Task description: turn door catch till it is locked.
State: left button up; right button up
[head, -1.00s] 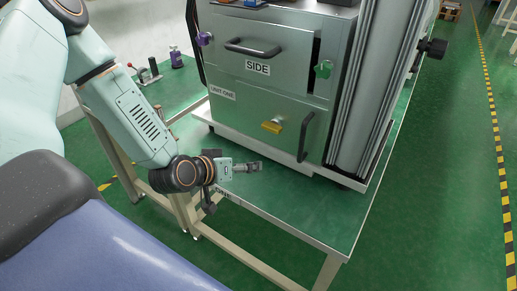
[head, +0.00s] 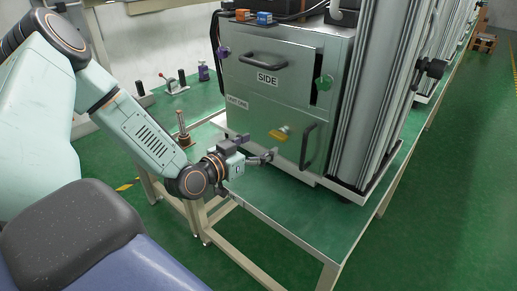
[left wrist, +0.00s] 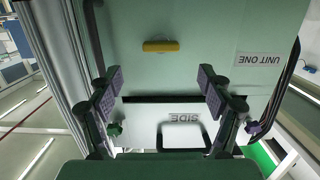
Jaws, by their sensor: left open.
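The yellow door catch (head: 279,134) is on the lower door (head: 262,115) of the grey-green cabinet, left of the door's black handle (head: 309,147). In the left wrist view, which is upside down, the catch (left wrist: 161,46) is a bar lying level across the picture. My left gripper (head: 259,150) is open and empty, in front of the door and a little below and left of the catch. In the left wrist view, its two fingers (left wrist: 159,78) stand wide apart, with the catch beyond and between them, untouched. My right gripper is not in view.
The upper drawer marked SIDE (head: 267,68) has a black handle, a green knob (head: 323,83) and a purple knob (head: 223,53). The green table (head: 300,205) is bare in front of the cabinet. A ribbed column (head: 362,100) stands on the right.

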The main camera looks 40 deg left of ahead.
aim_at(275, 136)
pick_arm(q)
jog(key=w+b, duration=0.1)
jog(key=w, duration=0.1)
jog(key=w+f+b, duration=0.1)
jog(key=w+b, duration=0.1)
jog(key=w, duration=0.1)
jog(key=shift+w+d, duration=0.1)
jog(key=shift+w, duration=0.25)
jog(key=shift+w+d+f+b, duration=0.1)
jog(key=shift+w+b, duration=0.2)
jog(key=shift+w, duration=0.75)
